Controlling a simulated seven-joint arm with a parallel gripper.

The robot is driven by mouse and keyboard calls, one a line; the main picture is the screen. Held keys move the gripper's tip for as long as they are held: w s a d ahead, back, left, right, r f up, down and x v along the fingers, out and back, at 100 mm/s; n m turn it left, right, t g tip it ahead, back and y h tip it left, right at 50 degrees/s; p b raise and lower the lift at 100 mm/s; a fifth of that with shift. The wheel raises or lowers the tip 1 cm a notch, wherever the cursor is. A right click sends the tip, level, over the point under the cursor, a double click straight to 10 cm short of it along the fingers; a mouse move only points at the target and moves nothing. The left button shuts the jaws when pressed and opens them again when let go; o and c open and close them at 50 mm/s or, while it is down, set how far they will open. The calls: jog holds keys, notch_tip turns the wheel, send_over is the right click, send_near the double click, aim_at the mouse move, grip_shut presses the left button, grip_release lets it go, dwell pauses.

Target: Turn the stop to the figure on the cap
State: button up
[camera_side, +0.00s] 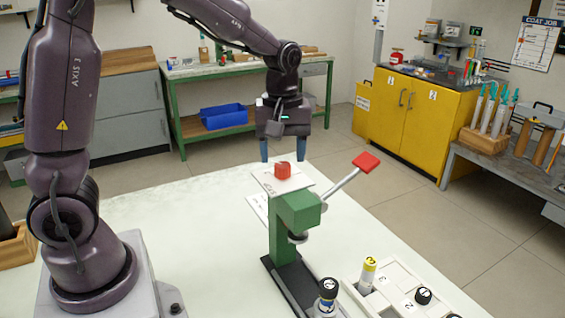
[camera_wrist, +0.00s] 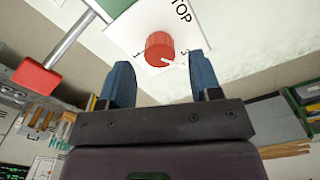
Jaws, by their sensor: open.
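The stop is a red round knob (camera_side: 283,170) on a white plate (camera_side: 300,186) on top of a green press (camera_side: 298,212). In the wrist view the knob (camera_wrist: 158,46) has a white pointer aimed to the lower right, with small figures and the letters "TOP" around it. My gripper (camera_side: 282,152) is open above the knob; its blue fingers (camera_wrist: 158,62) stand either side of it, apart from it. A black-capped rod (camera_side: 328,289) stands at the press's front foot; its cap has a white disc with a figure too small to read surely.
A white tray (camera_side: 385,310) with numbered places holds a yellow-capped rod (camera_side: 368,272) and a black-capped one (camera_side: 423,296). The press lever ends in a red handle (camera_side: 366,162), sticking out to the right. The pale table (camera_side: 180,235) is clear left of the press.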

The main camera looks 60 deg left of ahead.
jog(key=shift+f, duration=1.4)
jog(key=c, duration=0.9)
jog(key=shift+c, duration=0.2)
jog(key=shift+m, duration=0.3)
jog(key=m, duration=0.5)
jog(key=shift+m, duration=0.3)
jog(key=m, duration=0.5)
jog(key=shift+m, duration=0.3)
jog(key=shift+r, duration=0.1)
